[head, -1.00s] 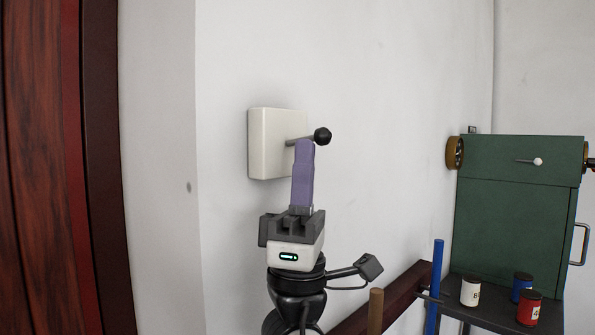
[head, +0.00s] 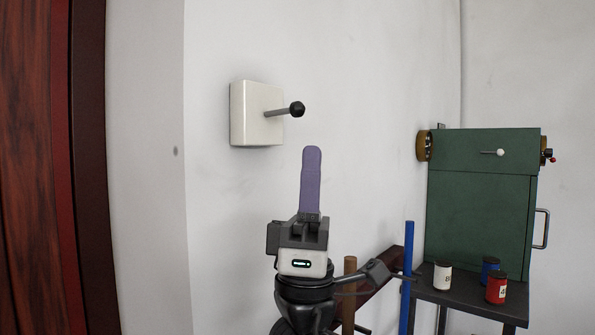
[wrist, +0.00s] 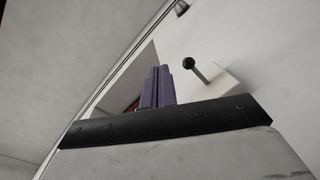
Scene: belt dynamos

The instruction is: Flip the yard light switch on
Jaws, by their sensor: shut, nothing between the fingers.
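The light switch is a cream box (head: 248,115) on the white wall with a grey lever (head: 276,112) ending in a black ball knob (head: 297,109). The lever sticks out from the box to the right, tipped slightly up in the head view. My gripper (head: 312,152) has purple fingers, shut and empty, pointing up. Its tips are below the knob and slightly right of it, apart from it. In the wrist view the fingers (wrist: 158,72) stand left of the knob (wrist: 188,63) and the box (wrist: 220,84), with a gap between.
A dark reddish wooden door and frame (head: 88,180) stand at the left. A green cabinet (head: 480,210) is at the right. Before it a dark table (head: 465,298) holds white, blue and red cans. A blue post (head: 408,270) and a brown post (head: 349,290) stand nearby.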

